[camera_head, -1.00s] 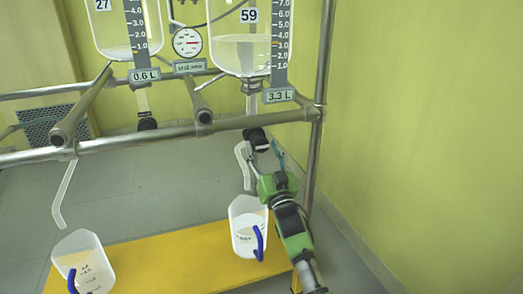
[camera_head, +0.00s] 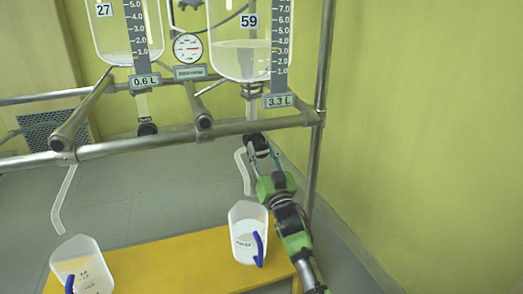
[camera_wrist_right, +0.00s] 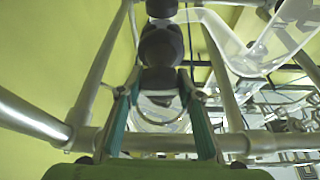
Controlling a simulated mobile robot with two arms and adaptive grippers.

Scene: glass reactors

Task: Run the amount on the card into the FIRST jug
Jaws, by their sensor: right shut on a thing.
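My right gripper (camera_head: 264,157) is shut on the black valve handle (camera_head: 256,143) under the right glass vessel (camera_head: 239,62), marked 59 with a 3.3 L plate. In the right wrist view, the gripper's two fingers (camera_wrist_right: 160,98) close around the dark handle (camera_wrist_right: 160,78). A bent outlet tube (camera_head: 244,170) hangs below this valve. Its lower end is above a white jug (camera_head: 243,220) with a blue handle; the jug's lettering is too small to read surely. A second blue-handled jug (camera_head: 83,262) stands at left. No card is recognisable. My left gripper is out of view.
The left vessel (camera_head: 127,40), marked 27 with a 0.6 L plate, has its own black valve (camera_head: 147,129) and outlet tube (camera_head: 62,200). A metal pipe frame (camera_head: 170,138) crosses in front. Both jugs stand on a yellow bench (camera_head: 165,262). A green wall (camera_head: 430,130) bounds the right.

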